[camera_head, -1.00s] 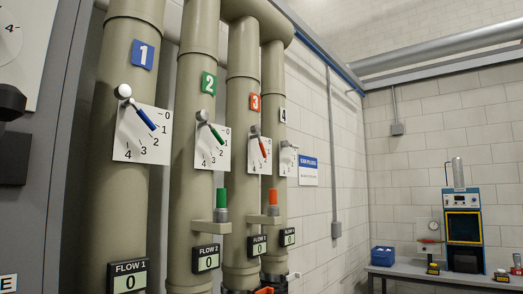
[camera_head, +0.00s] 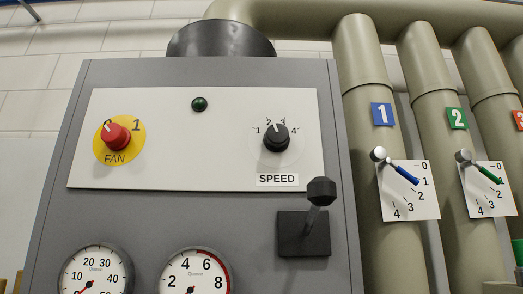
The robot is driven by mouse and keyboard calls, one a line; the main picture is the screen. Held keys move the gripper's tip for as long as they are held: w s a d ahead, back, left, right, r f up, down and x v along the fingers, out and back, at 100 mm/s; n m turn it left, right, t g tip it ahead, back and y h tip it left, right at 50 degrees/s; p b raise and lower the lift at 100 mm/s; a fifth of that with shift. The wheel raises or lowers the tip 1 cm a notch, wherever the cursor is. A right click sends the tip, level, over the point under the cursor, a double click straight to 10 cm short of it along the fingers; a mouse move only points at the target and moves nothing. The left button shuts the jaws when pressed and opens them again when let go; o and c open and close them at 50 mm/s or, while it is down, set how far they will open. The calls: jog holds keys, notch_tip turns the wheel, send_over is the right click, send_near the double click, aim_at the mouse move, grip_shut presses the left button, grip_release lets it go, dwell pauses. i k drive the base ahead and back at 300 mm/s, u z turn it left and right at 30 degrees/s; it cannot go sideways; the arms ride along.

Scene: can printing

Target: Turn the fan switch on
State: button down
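The fan switch (camera_head: 117,138) is a red rotary knob on a yellow disc (camera_head: 134,153) marked 0, 1 and FAN. It sits at the left of a white panel (camera_head: 200,160) on a grey cabinet. The knob's pale mark points up and left, at the 0. A small dark green lamp (camera_head: 199,104) on the panel looks unlit. My gripper is not in view.
A black SPEED knob (camera_head: 276,138) is on the panel's right. Below it, a black lever (camera_head: 321,195) sticks out of the cabinet. Two round gauges (camera_head: 95,275) sit lower down. Pipes with numbered valve handles (camera_head: 402,172) stand to the right.

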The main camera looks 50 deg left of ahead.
aim_at(116, 137)
jog(key=z, duration=1.1)
jog(key=k, duration=1.3)
jog(key=u, duration=1.9)
